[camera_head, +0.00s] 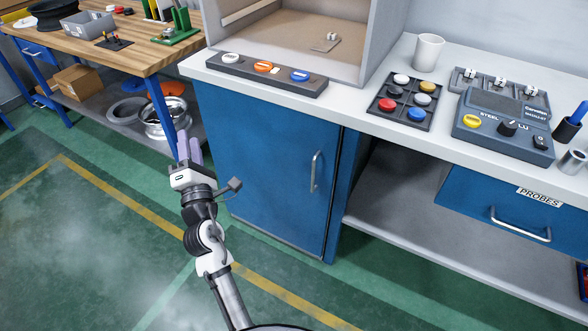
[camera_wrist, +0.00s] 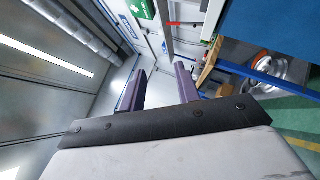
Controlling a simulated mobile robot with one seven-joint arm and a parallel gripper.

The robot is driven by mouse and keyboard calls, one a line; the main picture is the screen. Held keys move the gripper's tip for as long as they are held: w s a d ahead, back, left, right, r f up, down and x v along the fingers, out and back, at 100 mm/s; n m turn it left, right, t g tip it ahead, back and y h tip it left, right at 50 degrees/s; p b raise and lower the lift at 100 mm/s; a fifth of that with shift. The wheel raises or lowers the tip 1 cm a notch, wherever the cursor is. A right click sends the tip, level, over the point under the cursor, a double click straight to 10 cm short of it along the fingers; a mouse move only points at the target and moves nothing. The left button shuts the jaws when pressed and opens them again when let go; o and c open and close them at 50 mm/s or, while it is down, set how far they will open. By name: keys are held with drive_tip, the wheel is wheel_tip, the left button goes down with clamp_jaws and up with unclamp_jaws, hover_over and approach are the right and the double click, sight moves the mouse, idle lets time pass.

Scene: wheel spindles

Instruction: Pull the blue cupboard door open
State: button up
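The blue cupboard door (camera_head: 262,160) is below the white counter in the head view and looks shut, with a thin dark gap along its right edge. Its upright silver handle (camera_head: 315,172) is near that right edge. My gripper (camera_head: 190,146) is to the left of the door, well apart from the handle, with its purple fingers pointing up. In the wrist view my gripper (camera_wrist: 160,84) has its two fingers wide apart with nothing between them. The handle does not show in the wrist view.
The white counter (camera_head: 350,103) overhangs the door. An open shelf (camera_head: 400,215) and a blue drawer (camera_head: 470,205) are to the right. A wooden workbench (camera_head: 125,45) with wheel rims (camera_head: 160,120) beneath stands at the left. The green floor before the door is clear.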

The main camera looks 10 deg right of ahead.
drive_tip(key=d+f+n+g+h, duration=0.3)
drive_tip(key=d+f+h, duration=0.4)
drive_tip(key=d+f, duration=0.65)
drive_tip(key=n+g+h+p, duration=0.2)
drive_tip(key=n+g+h, duration=0.2)
approach(313, 171)
drive_tip(key=x, duration=0.9)
drive_tip(key=shift+p, duration=0.35)
clamp_jaws()
